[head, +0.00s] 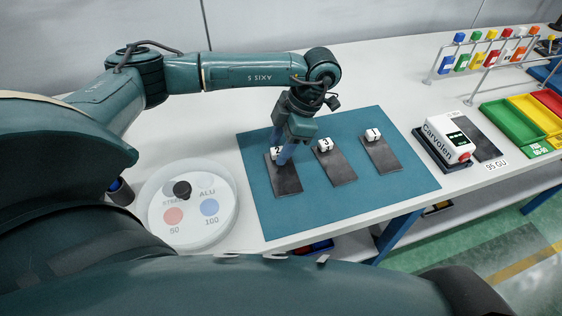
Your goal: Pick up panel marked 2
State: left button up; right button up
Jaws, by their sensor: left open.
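The panel marked 2 (286,181) is a dark grey plate with a white numbered block at its far end. It lies leftmost of three on the teal mat (330,218). My left gripper (281,156) is open, pointing down over the numbered end of this panel, with a blue finger on each side of the white block. I cannot tell whether the fingers touch it. The panel marked 3 (338,168) and the panel marked 1 (383,156) lie to the right on the mat. My right gripper is not in view.
A round white tray (230,225) with red and blue discs stands left of the mat. A white Carvolen device (446,139) stands to the right, with green, yellow and red bins (510,125) and a rack of coloured pieces beyond. The mat's front part is clear.

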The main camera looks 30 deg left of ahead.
pick_arm(q)
jog(key=shift+f, duration=0.25)
jog(key=shift+c, duration=0.6)
jog(key=c, duration=0.9)
grip_shut()
jog(key=shift+r, duration=0.15)
